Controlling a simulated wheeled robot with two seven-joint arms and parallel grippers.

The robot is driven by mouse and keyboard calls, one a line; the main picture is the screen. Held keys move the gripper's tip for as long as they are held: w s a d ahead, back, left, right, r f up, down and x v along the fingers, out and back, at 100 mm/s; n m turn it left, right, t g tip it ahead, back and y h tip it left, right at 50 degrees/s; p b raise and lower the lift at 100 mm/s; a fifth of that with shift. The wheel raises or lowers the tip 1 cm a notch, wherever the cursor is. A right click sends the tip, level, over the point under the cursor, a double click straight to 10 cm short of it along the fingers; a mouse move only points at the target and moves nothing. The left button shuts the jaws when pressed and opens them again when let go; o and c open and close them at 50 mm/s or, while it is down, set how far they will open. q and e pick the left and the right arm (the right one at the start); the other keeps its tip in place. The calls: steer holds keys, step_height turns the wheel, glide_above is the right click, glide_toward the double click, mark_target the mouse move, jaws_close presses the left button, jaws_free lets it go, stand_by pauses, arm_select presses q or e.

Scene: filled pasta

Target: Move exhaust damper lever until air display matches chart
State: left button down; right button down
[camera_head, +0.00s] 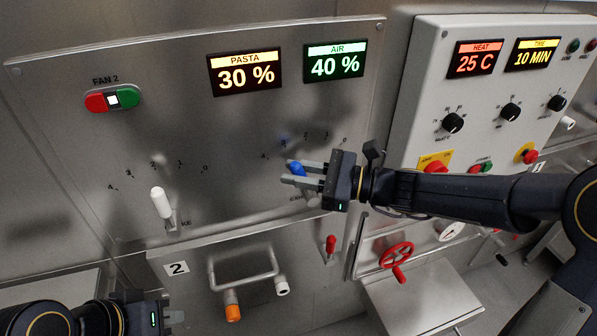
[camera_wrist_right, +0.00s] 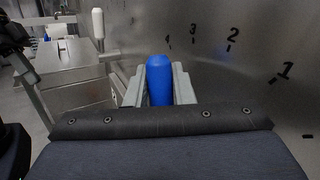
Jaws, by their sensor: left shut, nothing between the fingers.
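The blue-knobbed exhaust damper lever (camera_head: 294,167) is on the right part of the steel panel, below a scale marked 4 to 0. My right gripper (camera_head: 298,176) has its fingers on both sides of the knob. In the right wrist view the blue knob (camera_wrist_right: 159,80) stands between the fingers, which appear to touch it. The green AIR display (camera_head: 334,62) reads 40 %. My left gripper (camera_head: 174,317) is low at the left, shut and empty. The lever's label is partly hidden by my right gripper. No chart shows.
A white-knobbed lever (camera_head: 160,202) stands at the left under its own scale. The PASTA display (camera_head: 245,73) reads 30 %. A small red lever (camera_head: 331,243), a red handwheel (camera_head: 396,256) and a handled drawer (camera_head: 245,279) are below. A control box (camera_head: 420,105) is at the right.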

steer(key=shift+d+f+b, duration=0.15)
steer(key=shift+f+b, duration=0.05)
steer(key=shift+b, duration=0.2)
steer(key=d+m+y+b, duration=0.1)
steer(key=d+m+t+y+b, duration=0.1)
steer(key=b, duration=0.1)
steer(key=shift+w+r+y, duration=0.1)
steer(key=shift+w+y, duration=0.2)
steer(key=shift+w, duration=0.1)
steer(key=shift+d+r+m+y, duration=0.25)
steer(key=shift+r+m+y, duration=0.05)
steer(key=c, duration=1.5)
jaws_free()
steer(key=b+v, duration=0.1)
steer(key=v, duration=0.6)
steer(key=shift+s+d+f, duration=0.1)
steer(key=shift+s+d, duration=0.05)
steer(key=shift+d, duration=0.2)
